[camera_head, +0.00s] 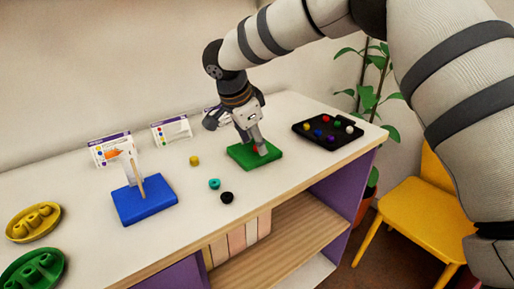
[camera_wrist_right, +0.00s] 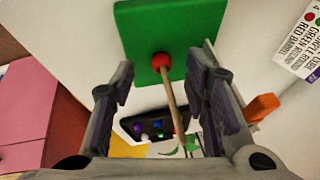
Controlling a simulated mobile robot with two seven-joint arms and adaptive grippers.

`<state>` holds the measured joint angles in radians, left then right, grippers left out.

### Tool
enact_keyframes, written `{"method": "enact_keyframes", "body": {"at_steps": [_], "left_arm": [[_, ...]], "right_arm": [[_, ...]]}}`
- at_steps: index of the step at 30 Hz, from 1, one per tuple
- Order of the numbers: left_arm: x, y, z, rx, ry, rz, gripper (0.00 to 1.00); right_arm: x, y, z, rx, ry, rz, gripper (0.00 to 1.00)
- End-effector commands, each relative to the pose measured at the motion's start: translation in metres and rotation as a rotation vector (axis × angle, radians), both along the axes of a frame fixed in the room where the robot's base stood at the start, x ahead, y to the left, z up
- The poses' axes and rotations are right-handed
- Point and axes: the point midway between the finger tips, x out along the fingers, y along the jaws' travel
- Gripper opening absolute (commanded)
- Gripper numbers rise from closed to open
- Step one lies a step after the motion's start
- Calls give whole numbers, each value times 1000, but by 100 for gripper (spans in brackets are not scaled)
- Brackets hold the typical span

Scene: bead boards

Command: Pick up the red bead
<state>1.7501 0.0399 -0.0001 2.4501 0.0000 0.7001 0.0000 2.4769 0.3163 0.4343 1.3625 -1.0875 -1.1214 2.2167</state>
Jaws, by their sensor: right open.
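The red bead (camera_wrist_right: 161,62) sits at the green board (camera_wrist_right: 140,25), around the lower part of a thin wooden peg (camera_wrist_right: 172,100), in the right wrist view. In the head view the red bead (camera_head: 256,149) is partly hidden behind my right gripper (camera_head: 258,146), which points down over the green board (camera_head: 240,155). My right gripper (camera_wrist_right: 163,75) is open, with one finger on each side of the peg. The bead appears beyond the fingertips, and I see no finger closed on it. My left gripper is not in view.
A black tray (camera_head: 300,132) with several coloured beads lies at right. A blue board (camera_head: 135,212) with a peg stands at left. Loose yellow (camera_head: 194,160), teal (camera_head: 214,184) and black (camera_head: 227,197) beads lie between the boards. Yellow (camera_head: 13,218) and green (camera_head: 58,259) dishes are far left.

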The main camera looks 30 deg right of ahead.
Motion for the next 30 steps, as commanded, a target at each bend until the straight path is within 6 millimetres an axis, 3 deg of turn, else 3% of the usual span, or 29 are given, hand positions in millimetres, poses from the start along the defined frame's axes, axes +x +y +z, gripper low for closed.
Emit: {"method": "enact_keyframes", "body": {"at_steps": [3,9,15,25,30], "left_arm": [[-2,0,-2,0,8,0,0],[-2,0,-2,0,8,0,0],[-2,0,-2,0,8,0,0],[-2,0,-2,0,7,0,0],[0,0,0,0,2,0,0]], "right_arm": [[2,-4,-13,0,3,-1,42],[2,-5,-13,-1,2,0,42],[2,-5,-14,-1,3,0,7],[3,-5,-11,-1,1,0,7],[3,-5,24,-4,-6,-2,7]]}}
